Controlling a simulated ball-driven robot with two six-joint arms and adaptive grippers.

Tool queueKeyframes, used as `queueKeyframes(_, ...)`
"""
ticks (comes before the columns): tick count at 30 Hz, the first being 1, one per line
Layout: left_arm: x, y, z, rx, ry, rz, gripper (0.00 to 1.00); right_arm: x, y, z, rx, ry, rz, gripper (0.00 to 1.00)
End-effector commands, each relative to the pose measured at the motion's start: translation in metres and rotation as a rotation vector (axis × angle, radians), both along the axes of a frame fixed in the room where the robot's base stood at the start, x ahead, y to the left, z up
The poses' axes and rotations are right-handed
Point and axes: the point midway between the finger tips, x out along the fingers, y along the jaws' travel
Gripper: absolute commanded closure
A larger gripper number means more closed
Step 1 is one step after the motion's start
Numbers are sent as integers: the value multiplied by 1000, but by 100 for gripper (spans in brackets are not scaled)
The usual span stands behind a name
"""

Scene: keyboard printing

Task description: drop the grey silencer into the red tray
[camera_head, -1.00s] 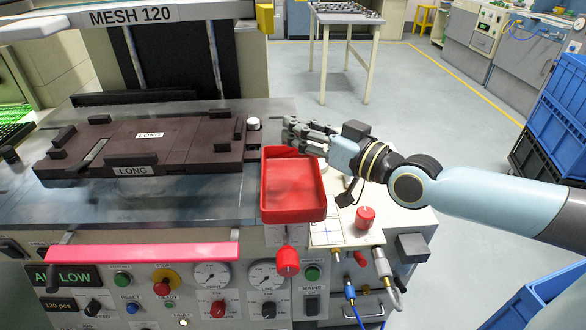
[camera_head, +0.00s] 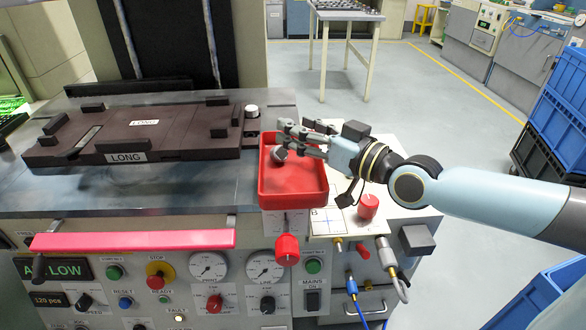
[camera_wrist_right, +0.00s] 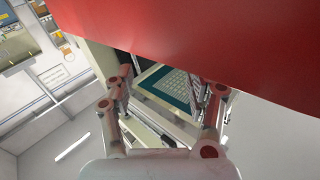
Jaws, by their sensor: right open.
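The red tray (camera_head: 292,205) sits at the front right corner of the machine. My right gripper (camera_head: 284,138) reaches over its back part from the right, with its fingers open. A small dark grey rounded piece, seemingly the grey silencer (camera_head: 279,154), shows just below the fingertips, within the tray's outline. I cannot tell whether it rests on the tray floor or touches a finger. In the right wrist view the gripper (camera_wrist_right: 168,88) has its fingers apart with nothing seen held between them, and a red surface (camera_wrist_right: 220,40) fills the top. My left gripper is not in view.
A dark fixture plate (camera_head: 140,135) marked LONG lies left of the tray. A white-topped post (camera_head: 252,111) stands behind the tray's left corner. A red knob (camera_head: 368,206) and hose fittings are to the right. A pink bar (camera_head: 135,239) runs along the front.

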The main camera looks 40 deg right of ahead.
Motion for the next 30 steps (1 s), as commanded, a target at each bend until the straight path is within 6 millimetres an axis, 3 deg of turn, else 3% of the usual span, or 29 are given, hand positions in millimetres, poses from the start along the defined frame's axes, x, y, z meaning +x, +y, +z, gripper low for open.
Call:
queueKeyframes(5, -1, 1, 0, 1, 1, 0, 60, -4, 0, 0, -1, 1, 1, 44)
queueKeyframes(8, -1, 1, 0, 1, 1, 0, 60, -17, -1, -2, -2, 3, 3, 44)
queueKeyframes(21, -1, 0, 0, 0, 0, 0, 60, -106, -9, -2, -1, 5, 2, 44)
queueKeyframes(30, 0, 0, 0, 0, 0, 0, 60, -120, -10, 0, 0, 0, 0, 44)
